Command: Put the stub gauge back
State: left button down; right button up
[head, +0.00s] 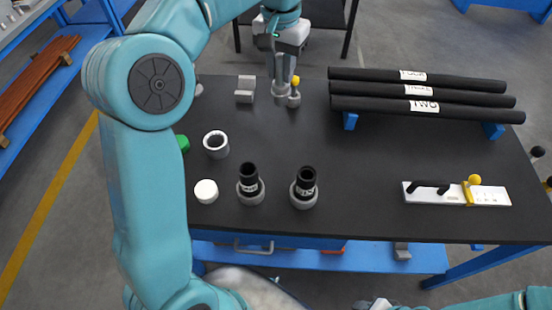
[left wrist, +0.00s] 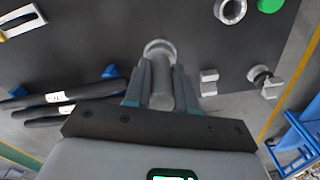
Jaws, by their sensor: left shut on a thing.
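My left gripper (head: 279,80) is over the back of the table, pointing down. In the left wrist view its jaws (left wrist: 160,85) are shut on a grey cylinder (left wrist: 160,92), which appears to be the stub gauge. In the head view the grey cylinder (head: 280,94) shows below the jaws. A pale ring shows at its far end in the wrist view; I cannot tell whether it touches the table. A small grey piece with a yellow ball (head: 295,82) stands right beside it. Part of my right gripper (head: 376,304) shows at the bottom edge; its jaws are not clear.
Two black stubs stand in grey flanged shells (head: 250,195) (head: 303,198). A grey ring (head: 215,144), white cap (head: 206,190) and grey bracket (head: 245,90) stand left. Black pipes (head: 420,88) lie on blue supports at the right. A white plate (head: 490,195) carries a yellow slider. The table's (head: 350,160) middle is clear.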

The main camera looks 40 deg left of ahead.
pick_arm(q)
jog(key=shift+w+d+f+b, duration=0.1)
jog(key=shift+w+f+b, duration=0.1)
jog(key=shift+f, duration=0.4)
jog(key=shift+w+f+b, duration=0.1)
jog(key=shift+f+b, duration=0.05)
jog(key=shift+f, duration=0.4)
notch_tip(320, 180, down, 20)
jog(key=b, duration=0.1)
jog(key=shift+r, duration=0.25)
jog(key=shift+s+f, duration=0.1)
jog(key=shift+f, duration=0.05)
jog(key=c, duration=0.9)
grip_release()
